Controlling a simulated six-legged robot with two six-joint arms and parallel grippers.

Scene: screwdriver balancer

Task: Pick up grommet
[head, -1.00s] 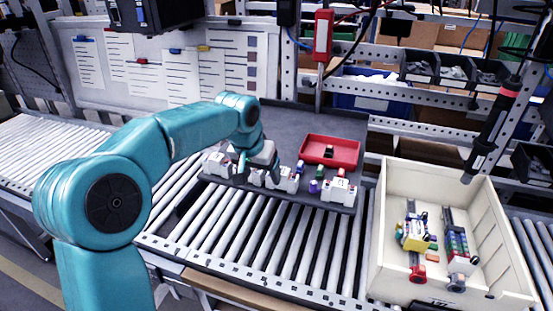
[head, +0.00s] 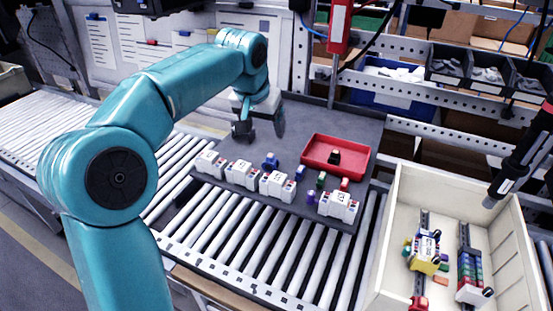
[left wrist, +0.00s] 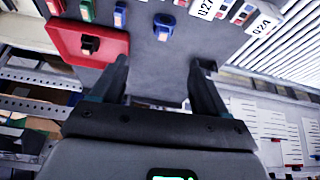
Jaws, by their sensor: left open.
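Several small coloured parts lie on the dark grey mat (head: 310,115), and I cannot tell for sure which is the grommet. A blue part (head: 270,162) lies behind the white modules; it also shows in the left wrist view (left wrist: 163,27), ahead of the fingers. A green part (head: 321,180), a purple part (head: 311,197) and a red part (head: 345,184) lie farther right. A dark part (head: 334,156) sits in the red tray (head: 312,151). My left gripper (head: 262,128) is open and empty above the mat, behind the blue part. My right gripper is out of view.
Several white modules (head: 243,174) stand in a row along the mat's front edge. A cream bin (head: 393,225) with assembled rails is at the right. A dark hanging tool (head: 520,160) is above it. Roller conveyor (head: 250,240) runs in front. The mat's back is clear.

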